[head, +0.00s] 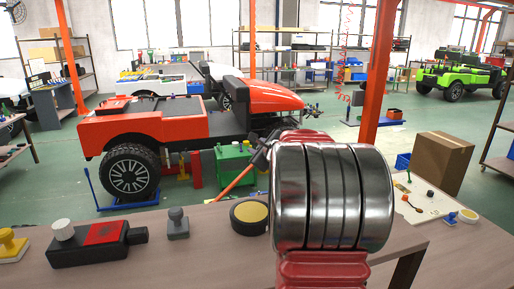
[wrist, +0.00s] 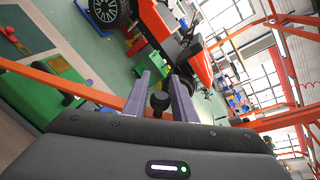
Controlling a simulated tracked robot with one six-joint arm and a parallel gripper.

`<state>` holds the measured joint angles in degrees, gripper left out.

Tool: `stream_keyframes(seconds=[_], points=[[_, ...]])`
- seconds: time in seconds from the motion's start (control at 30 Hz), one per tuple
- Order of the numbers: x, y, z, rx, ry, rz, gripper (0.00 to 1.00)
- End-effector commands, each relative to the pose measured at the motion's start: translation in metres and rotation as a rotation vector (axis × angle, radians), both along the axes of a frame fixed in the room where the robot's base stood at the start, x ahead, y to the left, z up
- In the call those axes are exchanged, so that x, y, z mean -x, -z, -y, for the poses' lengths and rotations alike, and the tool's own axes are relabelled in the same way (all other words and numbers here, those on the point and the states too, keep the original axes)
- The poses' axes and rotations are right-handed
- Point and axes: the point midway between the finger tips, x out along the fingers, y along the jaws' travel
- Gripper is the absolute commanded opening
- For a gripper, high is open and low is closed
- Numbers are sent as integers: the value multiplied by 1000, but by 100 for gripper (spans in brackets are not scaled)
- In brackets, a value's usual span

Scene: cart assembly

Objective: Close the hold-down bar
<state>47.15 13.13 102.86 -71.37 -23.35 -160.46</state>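In the wrist view, an orange bar (wrist: 62,87) slants in from the left edge toward my gripper (wrist: 160,76). A black knob (wrist: 160,102) shows between the two grey fingers, near the bar's right end. The fingers are apart, with a gap on both sides of the knob. A green block (wrist: 42,122) lies below the bar at the lower left, and the bar stands off from it. In the head view, a slanted orange bar (head: 235,181) shows left of my arm, its upper end close to dark parts of my gripper. My arm hides most of that spot.
A workbench (head: 190,260) spans the front, with a black-and-red device (head: 92,243), a grey stamp (head: 178,224) and a tape roll (head: 249,216). An orange vehicle (head: 160,128) stands behind. A cardboard box (head: 441,165) and an orange post (head: 377,80) are at right.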

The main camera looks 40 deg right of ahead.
Motion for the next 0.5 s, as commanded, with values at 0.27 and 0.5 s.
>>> stream_keyframes(seconds=[0.27, 0.5], points=[[0, 0, 0, 0, 0, 0, 5], [0, 0, 0, 0, -1, -1, 0]])
